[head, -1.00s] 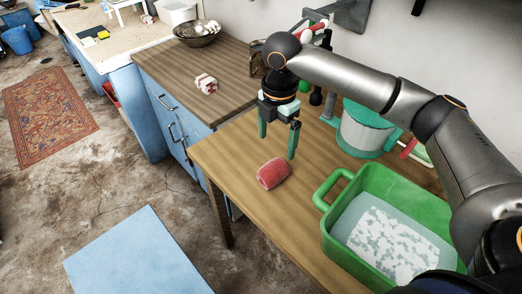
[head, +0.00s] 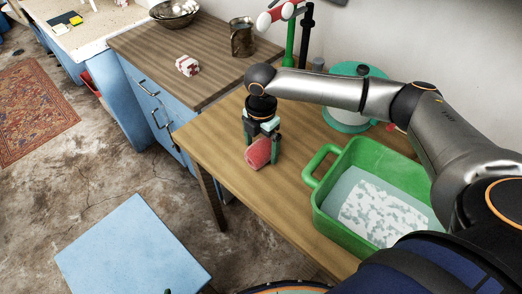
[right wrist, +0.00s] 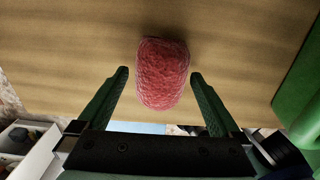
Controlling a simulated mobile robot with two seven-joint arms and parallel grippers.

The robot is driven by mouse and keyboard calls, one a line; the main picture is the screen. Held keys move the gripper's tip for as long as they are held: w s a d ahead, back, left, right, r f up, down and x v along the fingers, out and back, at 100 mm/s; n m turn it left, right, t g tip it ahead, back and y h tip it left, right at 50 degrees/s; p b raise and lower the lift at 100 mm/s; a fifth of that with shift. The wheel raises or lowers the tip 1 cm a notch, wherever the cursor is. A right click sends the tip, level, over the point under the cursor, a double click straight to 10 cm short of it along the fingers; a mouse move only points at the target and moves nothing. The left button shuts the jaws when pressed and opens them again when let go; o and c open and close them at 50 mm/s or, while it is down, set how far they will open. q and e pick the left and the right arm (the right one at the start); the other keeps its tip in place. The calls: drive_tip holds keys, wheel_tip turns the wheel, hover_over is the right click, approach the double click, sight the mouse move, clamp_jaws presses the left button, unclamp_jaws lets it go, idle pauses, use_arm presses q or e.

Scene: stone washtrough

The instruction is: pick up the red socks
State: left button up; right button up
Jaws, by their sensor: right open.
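The red socks (head: 258,154) are a rolled, rounded bundle on the wooden table (head: 235,180), to the left of the green tub. My right gripper (head: 262,146) is over them, pointing down, with its fingers on either side of the bundle. In the right wrist view the socks (right wrist: 163,72) show between the tips of the open gripper (right wrist: 159,74), with a gap at each side. Part of the bundle reaches past the fingertips. My left gripper is not in view.
A green tub (head: 322,200) with water and a white speckled patch stands right of the socks. Behind are a teal-and-white container (head: 347,120) and a metal mug (head: 241,40).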

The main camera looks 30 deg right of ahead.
drive_tip(key=shift+f, duration=0.5)
drive_tip(key=c, duration=1.2)
